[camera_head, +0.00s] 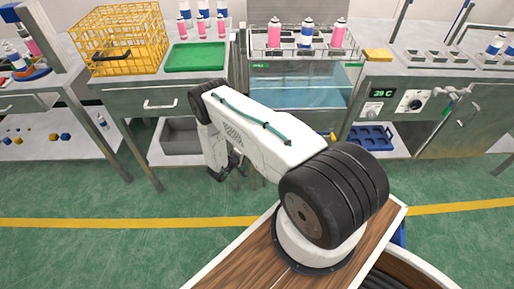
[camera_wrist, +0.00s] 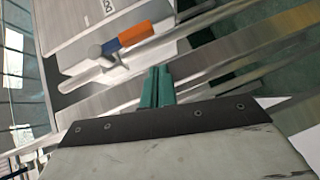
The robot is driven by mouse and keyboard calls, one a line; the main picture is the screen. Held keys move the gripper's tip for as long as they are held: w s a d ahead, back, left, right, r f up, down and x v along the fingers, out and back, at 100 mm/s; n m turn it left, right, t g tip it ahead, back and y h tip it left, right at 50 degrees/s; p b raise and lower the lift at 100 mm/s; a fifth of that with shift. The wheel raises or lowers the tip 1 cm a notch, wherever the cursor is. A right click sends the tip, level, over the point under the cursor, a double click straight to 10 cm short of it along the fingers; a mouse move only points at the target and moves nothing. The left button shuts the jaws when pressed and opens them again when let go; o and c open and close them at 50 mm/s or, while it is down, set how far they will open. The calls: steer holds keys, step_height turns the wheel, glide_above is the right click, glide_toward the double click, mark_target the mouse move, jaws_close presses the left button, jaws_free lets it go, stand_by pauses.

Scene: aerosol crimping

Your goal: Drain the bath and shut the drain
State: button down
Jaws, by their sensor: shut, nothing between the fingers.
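The bath (camera_head: 350,85) is a glass-fronted tank at the back centre in the head view, with bluish water in it. A wire rack (camera_head: 262,47) with several pink and blue-topped spray cans sits over it. In the wrist view, a metal valve with an orange lever handle (camera_wrist: 135,33) and a blue part beside it lies above and left of my gripper (camera_wrist: 158,72). The green fingers are shut and empty, apart from the handle. In the head view my arm hides part of the area below the bath, and the fingers cannot be made out.
A control panel with a "39 C" display (camera_head: 381,93) and knob stands right of the bath. A green tray (camera_head: 197,57) and yellow wire basket (camera_head: 155,60) are on the left bench. A blue crate (camera_head: 371,138) lies on a lower shelf. The green floor in front is clear.

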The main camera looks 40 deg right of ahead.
steer(key=a, duration=0.9)
steer(key=shift+s, duration=0.4)
steer(key=shift+a, duration=0.1)
